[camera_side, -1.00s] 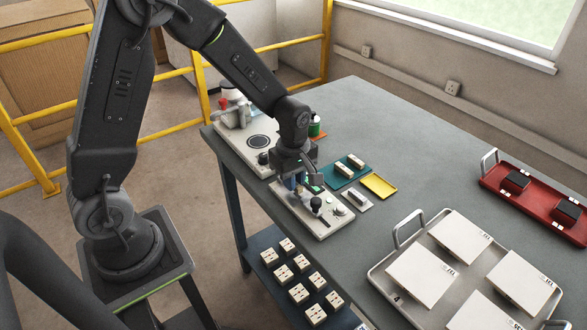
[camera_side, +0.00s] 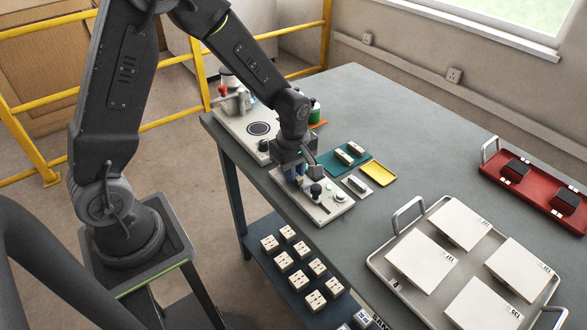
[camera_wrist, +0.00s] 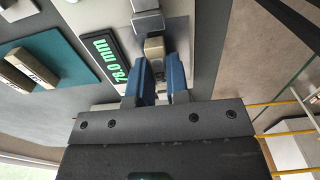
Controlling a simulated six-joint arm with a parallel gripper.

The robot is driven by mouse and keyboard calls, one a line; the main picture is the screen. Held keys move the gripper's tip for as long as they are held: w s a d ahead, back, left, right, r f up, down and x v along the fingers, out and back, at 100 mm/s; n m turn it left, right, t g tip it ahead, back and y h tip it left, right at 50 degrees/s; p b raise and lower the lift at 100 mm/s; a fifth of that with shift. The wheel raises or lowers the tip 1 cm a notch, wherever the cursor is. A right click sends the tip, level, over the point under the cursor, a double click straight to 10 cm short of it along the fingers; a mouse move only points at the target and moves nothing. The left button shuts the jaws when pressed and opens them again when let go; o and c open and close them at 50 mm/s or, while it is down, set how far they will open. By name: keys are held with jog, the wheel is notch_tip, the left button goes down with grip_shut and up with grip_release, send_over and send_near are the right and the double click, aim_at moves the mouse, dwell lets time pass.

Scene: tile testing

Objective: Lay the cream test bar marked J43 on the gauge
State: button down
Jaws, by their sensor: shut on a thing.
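My gripper (camera_wrist: 156,82) is shut on a cream bar (camera_wrist: 154,47), which shows between the blue fingertips in the wrist view. The mark on this bar is not readable. The bar's end sits close to a grey metal block of the gauge, and I cannot tell whether the bar rests on it. The gauge's display (camera_wrist: 105,54) reads 78.0 mm in green. In the side view my gripper (camera_side: 299,178) is low over the gauge plate (camera_side: 330,208) and hides the bar.
Two other bars lie on a teal tray (camera_side: 333,168). Beside it are a yellow tray (camera_side: 379,172) and a small pale holder (camera_side: 357,186) with a dark strip. A large tile tray (camera_side: 408,284) and a red tray (camera_side: 535,195) stand right.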

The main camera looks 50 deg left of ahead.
jog(key=shift+f, duration=0.25)
dwell(0.4)
jog(key=c, duration=0.6)
grip_release()
jog(key=shift+c, duration=0.2)
jog(key=shift+w+r, duration=0.1)
jog(key=shift+c, duration=0.3)
jog(key=shift+o, duration=0.4)
jog(key=shift+w+r, duration=0.1)
jog(key=shift+r, duration=0.35)
jog(key=shift+s+r, duration=0.2)
jog(key=shift+r, duration=2.3)
jog(key=s+d+r+m+t, duration=0.2)
jog(key=s+r+m+t, duration=0.3)
jog(key=s+r+m, duration=1.1)
jog(key=shift+s+d+m+t, duration=0.25)
jog(key=shift+s+m+t, duration=0.1)
jog(key=shift+m, duration=0.65)
